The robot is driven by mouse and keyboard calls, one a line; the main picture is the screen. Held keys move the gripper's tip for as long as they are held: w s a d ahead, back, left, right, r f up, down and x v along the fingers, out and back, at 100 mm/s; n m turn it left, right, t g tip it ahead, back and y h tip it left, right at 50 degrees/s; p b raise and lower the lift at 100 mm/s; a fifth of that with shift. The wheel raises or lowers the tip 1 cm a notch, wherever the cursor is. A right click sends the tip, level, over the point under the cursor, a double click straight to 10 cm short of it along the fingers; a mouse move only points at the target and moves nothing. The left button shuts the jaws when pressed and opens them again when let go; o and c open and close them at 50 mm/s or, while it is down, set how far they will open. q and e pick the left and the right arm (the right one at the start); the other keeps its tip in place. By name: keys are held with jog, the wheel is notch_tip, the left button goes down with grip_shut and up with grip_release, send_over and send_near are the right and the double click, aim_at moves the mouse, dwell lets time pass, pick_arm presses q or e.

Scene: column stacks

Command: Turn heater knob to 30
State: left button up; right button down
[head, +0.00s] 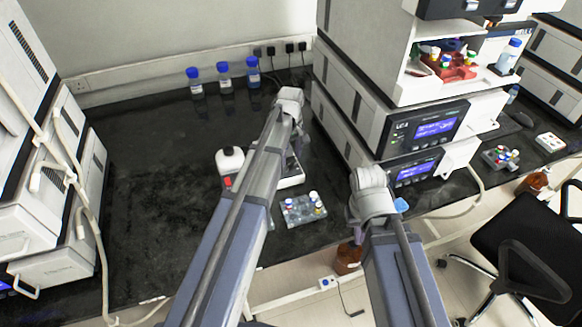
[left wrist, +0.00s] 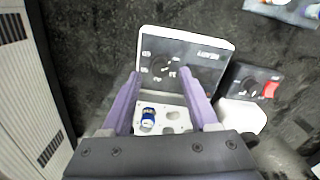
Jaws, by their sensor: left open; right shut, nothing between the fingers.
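The heater (left wrist: 208,50) is a white box with a dark front panel, directly ahead of my left gripper (left wrist: 160,76) in the left wrist view. Its dark round knob (left wrist: 160,68) has small white marks around it, too small to read. My left gripper's two purple fingers are open, one on either side of the knob. I cannot tell whether they touch it. A blue-capped vial (left wrist: 148,120) stands in the heater's white holed top.
A second device (left wrist: 250,80) with a dark panel and red switch stands beside the heater. A vial rack (head: 303,209) sits near the bench's front edge. Blue-capped bottles (head: 224,75) stand at the back. Instrument stacks flank the bench. The left bench top (head: 150,180) is clear.

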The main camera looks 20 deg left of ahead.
aim_at(291, 163)
pick_arm(q)
jog(key=shift+f+b, duration=1.05)
jog(key=shift+f, duration=0.5)
pick_arm(e)
notch_tip(291, 163, down, 3)
pick_arm(q)
jog(key=shift+c, duration=0.3)
grip_shut()
